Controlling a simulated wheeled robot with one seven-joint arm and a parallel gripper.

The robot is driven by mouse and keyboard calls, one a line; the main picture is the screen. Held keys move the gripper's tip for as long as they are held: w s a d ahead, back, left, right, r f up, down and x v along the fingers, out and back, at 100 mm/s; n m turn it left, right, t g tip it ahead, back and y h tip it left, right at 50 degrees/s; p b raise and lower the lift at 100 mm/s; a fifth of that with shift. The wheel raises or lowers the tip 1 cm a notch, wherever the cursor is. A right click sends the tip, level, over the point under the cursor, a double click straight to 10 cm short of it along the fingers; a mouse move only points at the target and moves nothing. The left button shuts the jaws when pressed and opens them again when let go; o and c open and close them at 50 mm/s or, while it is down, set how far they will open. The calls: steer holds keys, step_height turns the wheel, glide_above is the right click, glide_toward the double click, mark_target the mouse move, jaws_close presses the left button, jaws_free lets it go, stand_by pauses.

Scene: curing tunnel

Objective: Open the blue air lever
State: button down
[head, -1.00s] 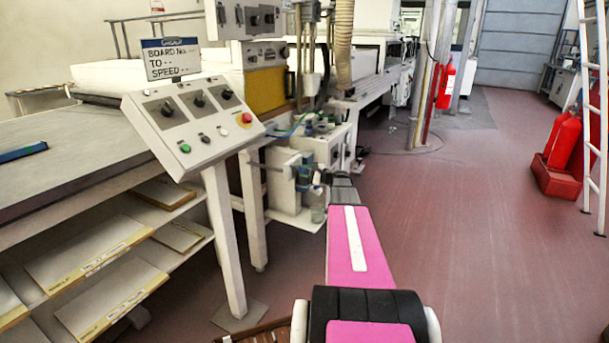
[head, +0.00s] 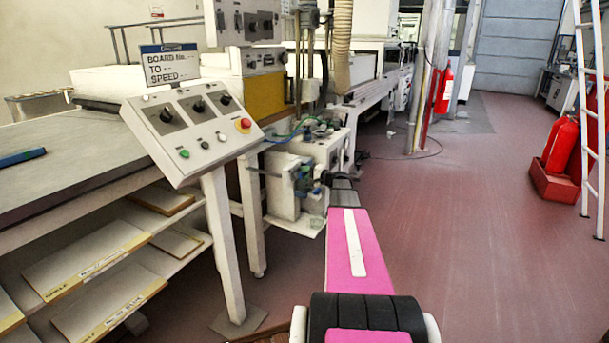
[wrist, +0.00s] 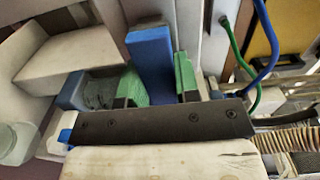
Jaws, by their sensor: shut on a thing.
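The blue air lever (wrist: 150,62) is a flat blue bar that stands up, slightly tilted, in the middle of the wrist view. My gripper (wrist: 160,84) has green fingertip pads, one on each side of the lever, and is shut on it. The dark bracket of my gripper covers the lever's lower end in this view. In the head view my arm reaches forward to the small white machine unit (head: 322,150) beside the conveyor. The fingers and the lever cannot be made out clearly there.
A control panel (head: 190,130) on a post stands left of my arm. A green and a blue hose (wrist: 267,45) run close right of the lever. The red floor (head: 450,230) to the right is open, with fire extinguishers (head: 561,145) and a ladder (head: 592,120) beyond.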

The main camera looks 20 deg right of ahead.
stand_by(0.3)
steer(key=c, duration=0.8)
jaws_free()
steer(key=shift+c, duration=0.2)
steer(key=v, duration=1.1)
steer(key=shift+a, duration=0.1)
steer(key=s+a+f+n+g+h, duration=0.1)
steer(key=s+a+f+n+g, duration=0.2)
steer(key=a, duration=0.5)
steer(key=s+a+f+g+h, duration=0.1)
steer(key=s+a+f+g, duration=0.25)
steer(key=a, duration=0.45)
steer(key=s+a+f+n+g+h, duration=0.1)
steer(key=s+a+f+n+g, duration=0.15)
steer(key=s+a+f, duration=0.4)
steer(key=s+a+f+n+g+h, duration=0.3)
steer(key=s+a+h, duration=0.5)
steer(key=s+a, duration=0.3)
steer(key=shift+s+n+g+h, duration=0.4)
steer(key=shift+s+n+g, duration=0.35)
steer(key=shift+s, duration=0.3)
